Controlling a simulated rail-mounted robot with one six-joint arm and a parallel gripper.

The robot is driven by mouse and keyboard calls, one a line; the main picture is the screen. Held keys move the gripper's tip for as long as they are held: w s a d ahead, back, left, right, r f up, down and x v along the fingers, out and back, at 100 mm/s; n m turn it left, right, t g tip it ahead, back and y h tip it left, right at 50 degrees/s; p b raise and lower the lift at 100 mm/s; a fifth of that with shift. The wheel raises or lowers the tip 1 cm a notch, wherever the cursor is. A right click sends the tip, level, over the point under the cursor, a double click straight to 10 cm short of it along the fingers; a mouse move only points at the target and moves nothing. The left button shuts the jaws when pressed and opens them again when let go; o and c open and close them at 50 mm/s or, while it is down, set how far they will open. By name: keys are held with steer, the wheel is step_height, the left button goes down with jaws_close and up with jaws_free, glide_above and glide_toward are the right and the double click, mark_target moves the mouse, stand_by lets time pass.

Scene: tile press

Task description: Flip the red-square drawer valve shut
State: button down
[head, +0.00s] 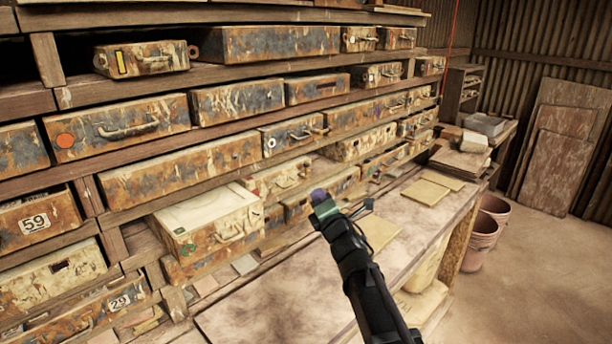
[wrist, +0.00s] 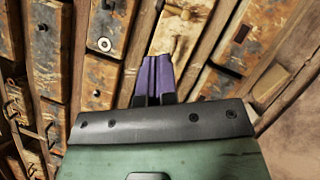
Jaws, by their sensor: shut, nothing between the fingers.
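My gripper (head: 318,195) is in front of the lower drawer rows, above the back of the bench. In the wrist view its purple fingers (wrist: 158,62) are together and empty. A cream, rusty drawer (head: 276,180) behind and left of the gripper bears a small reddish mark, too small to tell if it is a square. A cream drawer with a handle also shows past the fingertips in the wrist view (wrist: 178,38). I cannot make out a valve marked with a red square for certain. The gripper appears apart from the drawers.
The bench (head: 290,295) holds flat tiles (head: 425,192). Pink buckets (head: 483,240) stand on the floor at right.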

mark_target(306, 170)
steer(key=p+x, duration=0.2)
steer(key=x, duration=0.8)
steer(key=shift+a+m+p, duration=0.1)
steer(key=shift+m+p, duration=0.2)
steer(key=shift+p, duration=0.05)
